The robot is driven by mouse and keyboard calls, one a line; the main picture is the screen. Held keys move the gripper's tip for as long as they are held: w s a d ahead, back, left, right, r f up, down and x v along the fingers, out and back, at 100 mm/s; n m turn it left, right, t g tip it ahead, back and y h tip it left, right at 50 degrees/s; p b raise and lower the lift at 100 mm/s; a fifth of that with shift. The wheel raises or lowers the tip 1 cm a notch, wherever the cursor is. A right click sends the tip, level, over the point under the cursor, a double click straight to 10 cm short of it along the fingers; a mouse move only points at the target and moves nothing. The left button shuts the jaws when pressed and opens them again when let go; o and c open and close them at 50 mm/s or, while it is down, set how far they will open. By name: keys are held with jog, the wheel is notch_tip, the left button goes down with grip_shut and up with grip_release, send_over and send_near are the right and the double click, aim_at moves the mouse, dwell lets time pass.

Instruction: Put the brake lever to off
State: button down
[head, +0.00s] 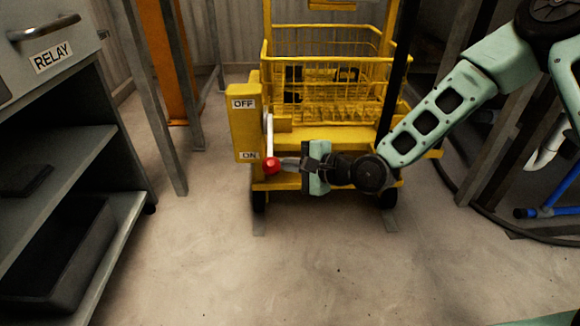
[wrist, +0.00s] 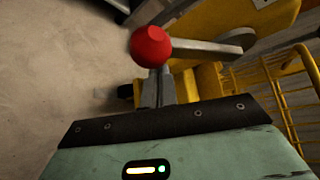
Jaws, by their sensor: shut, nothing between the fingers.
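The brake lever has a grey arm (head: 269,135) and a red ball knob (head: 271,166). It is mounted on a yellow post (head: 245,130) with an OFF label at the top and an ON label at the bottom. The knob is down beside the ON label. My gripper (head: 283,165) is shut and empty, its fingertips right at the knob. In the wrist view the red knob (wrist: 150,46) shows just beyond the closed fingertips (wrist: 158,75), with the lever arm (wrist: 210,48) running right from it. I cannot tell whether they touch.
A yellow wheeled cart with a wire basket (head: 330,85) stands behind my gripper. A grey shelf unit (head: 75,175) with a RELAY label is at left. Grey posts (head: 150,100) stand between them. The floor in front (head: 270,270) is clear.

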jog(key=shift+r+p, duration=0.2)
jog(key=shift+p, duration=0.15)
jog(key=shift+s+r+p, duration=0.15)
jog(key=shift+p, duration=0.5)
jog(key=shift+s+r+m+p, duration=0.2)
jog(key=shift+m+p, duration=0.2)
jog(key=shift+p, duration=0.35)
jog(key=r+g+p, duration=0.1)
jog(key=p, duration=0.2)
jog(key=r+m+p, duration=0.1)
jog(key=p, duration=0.2)
jog(key=shift+s+r+g+h, duration=0.25)
jog(key=shift+s+g+h, duration=0.15)
notch_tip(320, 180, up, 7)
jog(key=m+g+p, duration=0.4)
jog(key=g+p, duration=0.2)
jog(key=p, duration=1.2)
send_over(275, 157)
jog(key=s+d, duration=0.1)
jog(key=d, duration=0.1)
jog(key=shift+d+r+m+p, duration=0.2)
jog(key=shift+m+p, duration=0.2)
jog(key=shift+p, duration=0.15)
jog(key=shift+g, duration=0.3)
